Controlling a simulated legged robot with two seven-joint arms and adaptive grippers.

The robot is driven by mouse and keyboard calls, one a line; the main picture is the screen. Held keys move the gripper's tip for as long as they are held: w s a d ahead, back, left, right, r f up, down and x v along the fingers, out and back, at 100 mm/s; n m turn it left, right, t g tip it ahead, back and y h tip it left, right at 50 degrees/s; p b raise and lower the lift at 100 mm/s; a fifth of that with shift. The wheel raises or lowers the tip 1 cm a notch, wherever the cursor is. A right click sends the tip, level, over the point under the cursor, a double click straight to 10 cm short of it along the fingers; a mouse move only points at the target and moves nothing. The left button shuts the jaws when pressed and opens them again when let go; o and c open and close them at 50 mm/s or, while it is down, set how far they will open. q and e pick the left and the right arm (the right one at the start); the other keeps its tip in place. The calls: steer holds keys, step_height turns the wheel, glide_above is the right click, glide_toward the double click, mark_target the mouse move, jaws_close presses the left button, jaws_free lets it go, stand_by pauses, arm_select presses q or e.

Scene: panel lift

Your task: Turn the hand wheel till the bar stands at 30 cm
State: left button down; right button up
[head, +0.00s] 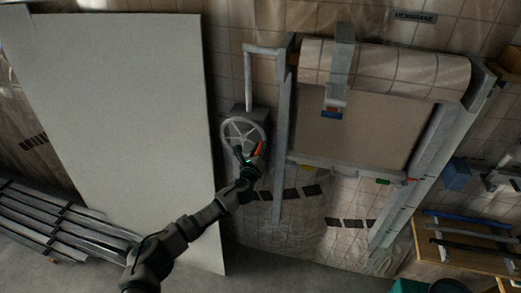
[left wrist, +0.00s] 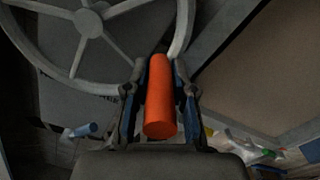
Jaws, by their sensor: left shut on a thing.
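The grey spoked hand wheel (head: 243,132) is mounted on a box on the wall, left of the panel frame. It fills the upper left of the left wrist view (left wrist: 88,22). Its orange handle (left wrist: 160,98) lies between the two fingers of my left gripper (left wrist: 160,105), which is shut on it. In the head view my left gripper (head: 248,160) is at the wheel's lower right rim. The pale horizontal bar (head: 345,170) hangs at the lower edge of the brown panel, with a green mark near its right end. I cannot read a height. My right gripper is not in view.
A grey upright post (head: 282,130) stands just right of the wheel. A large pale board (head: 130,130) leans at the left, behind my left arm. Metal lengths (head: 60,225) lie at lower left. A wooden rack (head: 465,250) is at lower right.

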arm_select(q)
steer(key=shift+f, duration=0.2)
steer(key=shift+a, duration=0.1)
steer(key=c, duration=1.1)
jaws_free()
steer(key=shift+o, duration=0.6)
steer(key=shift+w+f, duration=0.1)
steer(key=shift+w, duration=0.2)
steer(key=shift+s, duration=0.1)
steer(key=shift+s, duration=0.6)
steer(key=v, duration=1)
steer(key=shift+s+a, duration=0.2)
steer(key=shift+a, duration=0.05)
steer(key=shift+d, duration=0.1)
